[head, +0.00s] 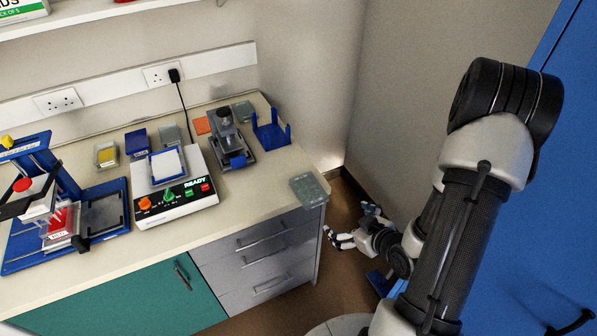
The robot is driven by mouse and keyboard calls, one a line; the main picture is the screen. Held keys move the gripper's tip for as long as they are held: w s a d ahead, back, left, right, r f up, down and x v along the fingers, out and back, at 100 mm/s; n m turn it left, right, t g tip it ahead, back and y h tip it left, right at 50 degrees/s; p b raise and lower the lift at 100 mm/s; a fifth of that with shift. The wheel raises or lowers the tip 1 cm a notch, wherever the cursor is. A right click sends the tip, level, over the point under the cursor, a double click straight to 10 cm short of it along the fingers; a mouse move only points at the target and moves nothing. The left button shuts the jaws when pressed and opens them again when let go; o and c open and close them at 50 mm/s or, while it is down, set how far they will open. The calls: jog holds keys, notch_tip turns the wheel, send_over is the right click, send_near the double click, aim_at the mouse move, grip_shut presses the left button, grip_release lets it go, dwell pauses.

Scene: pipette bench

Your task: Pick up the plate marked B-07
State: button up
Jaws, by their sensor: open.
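Several plates sit on the bench, and no marking B-07 is legible on any of them. A grey-green plate (309,190) lies flat by the bench's right front corner, with faint marks on top. Towards the back are a yellow plate (107,154), a dark blue one (137,143), a grey one (170,136), an orange one (202,126) and another grey-green one (243,111). My gripper (348,224) is open and empty, to the right of the bench's end and apart from the grey-green corner plate.
A white device reading READY (176,205) carries a white-topped blue tray. A blue-framed press (105,215) stands left, a grey clamp device (232,150) and an empty blue holder (272,135) at the back right. A blue cabinet (545,190) stands right. Bench surface is clear around the corner plate.

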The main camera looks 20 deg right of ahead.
jog(key=s+t, duration=0.1)
jog(key=m+t+b, duration=0.2)
jog(key=b, duration=1.1)
send_near(317, 201)
jog(key=f+x, duration=0.1)
jog(key=x, duration=0.2)
jog(key=shift+w+d, duration=0.15)
jog(key=shift+w, duration=0.45)
jog(key=shift+w+d, duration=0.15)
jog(key=shift+w, duration=0.4)
jog(key=x, duration=0.1)
jog(key=b+x, duration=0.1)
jog(key=x, duration=0.2)
jog(key=shift+w+a+f, duration=0.1)
jog(key=shift+w+a, duration=0.05)
jog(key=shift+a, duration=0.15)
jog(key=shift+w+f, duration=0.1)
jog(key=shift+w, duration=0.3)
jog(key=shift+c, duration=0.6)
jog(key=c, duration=1.3)
